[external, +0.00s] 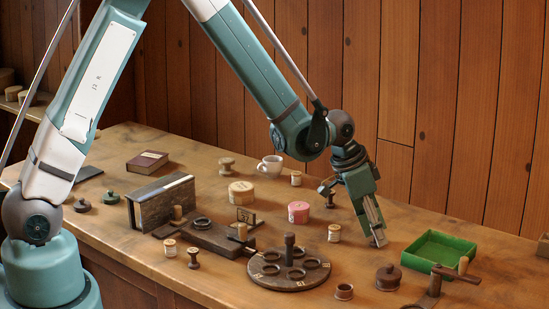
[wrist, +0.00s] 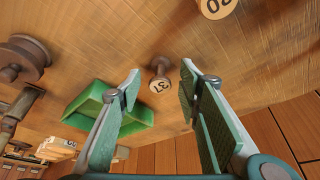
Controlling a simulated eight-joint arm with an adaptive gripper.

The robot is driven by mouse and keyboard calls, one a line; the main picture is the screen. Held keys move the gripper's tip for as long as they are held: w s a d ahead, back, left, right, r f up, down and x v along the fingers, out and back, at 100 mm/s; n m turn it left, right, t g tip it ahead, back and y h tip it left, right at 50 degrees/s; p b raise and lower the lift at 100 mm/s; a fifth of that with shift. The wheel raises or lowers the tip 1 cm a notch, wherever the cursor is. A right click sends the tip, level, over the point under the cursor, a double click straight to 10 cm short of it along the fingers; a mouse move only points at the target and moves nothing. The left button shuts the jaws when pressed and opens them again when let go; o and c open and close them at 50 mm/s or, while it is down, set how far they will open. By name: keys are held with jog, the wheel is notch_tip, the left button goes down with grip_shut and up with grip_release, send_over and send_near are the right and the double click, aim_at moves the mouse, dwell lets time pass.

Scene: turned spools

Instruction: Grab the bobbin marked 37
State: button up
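The bobbin marked 37 (wrist: 160,85) shows in the wrist view as a small turned wooden spool with a pale numbered end. It stands on the table between the two fingers of my gripper (wrist: 161,78). The fingers are apart, with a visible gap on each side of it. In the external view my gripper (external: 376,237) points down near the table, left of the green tray; the bobbin cannot be clearly made out there. Another bobbin, marked 20 (wrist: 216,6), is at the top of the wrist view.
The green tray (external: 443,240) lies right of my gripper, and the dark lidded pot (external: 388,278) is in front. A small bobbin (external: 334,233) stands to the left. A round holed rack (external: 289,275) and a small number sign (external: 244,217) are farther left.

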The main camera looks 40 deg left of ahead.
jog(key=c, duration=0.8)
jog(key=shift+r, duration=0.1)
jog(key=shift+r+p, duration=0.35)
jog(key=shift+r, duration=4.55)
